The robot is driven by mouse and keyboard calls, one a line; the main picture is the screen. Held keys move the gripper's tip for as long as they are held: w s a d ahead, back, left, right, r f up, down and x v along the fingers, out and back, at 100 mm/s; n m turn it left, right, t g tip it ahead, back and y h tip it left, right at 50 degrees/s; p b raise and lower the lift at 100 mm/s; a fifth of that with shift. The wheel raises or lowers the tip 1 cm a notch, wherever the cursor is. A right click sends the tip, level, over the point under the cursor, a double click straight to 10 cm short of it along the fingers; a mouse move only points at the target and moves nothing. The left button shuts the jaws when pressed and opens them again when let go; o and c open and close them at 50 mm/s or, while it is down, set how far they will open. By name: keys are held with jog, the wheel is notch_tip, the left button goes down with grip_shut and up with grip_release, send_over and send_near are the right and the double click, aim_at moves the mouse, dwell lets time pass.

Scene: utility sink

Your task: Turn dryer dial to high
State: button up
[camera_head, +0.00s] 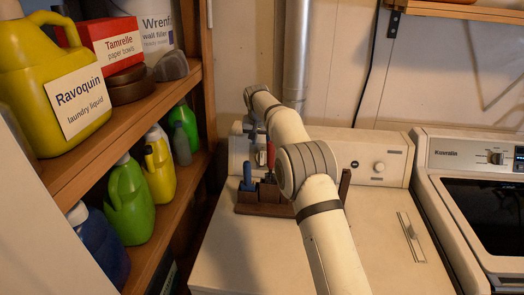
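A white appliance (385,240) with a flat top and a raised back panel stands in the middle; I take it for the dryer. A round white knob (378,167) shows on the right part of its panel, with a small dark round control (355,164) left of it. Its setting marks are too small to read. My arm crosses in front of the panel and hides its middle. My gripper (256,136) is small and partly hidden, pointing down near the left part of the panel. Whether it touches anything there, or is open or shut, I cannot tell.
A dark wooden caddy (262,205) with blue- and red-handled tools stands on the appliance top below my gripper. A second appliance (440,185) with a dark glass lid stands at right. Shelves (135,120) with bottles and boxes stand close at left. A pipe (297,50) runs behind.

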aim_at(262, 152)
jog(key=p+x, duration=0.2)
jog(key=x, duration=0.5)
jog(key=shift+f, duration=0.15)
jog(key=shift+d, duration=0.1)
grip_shut()
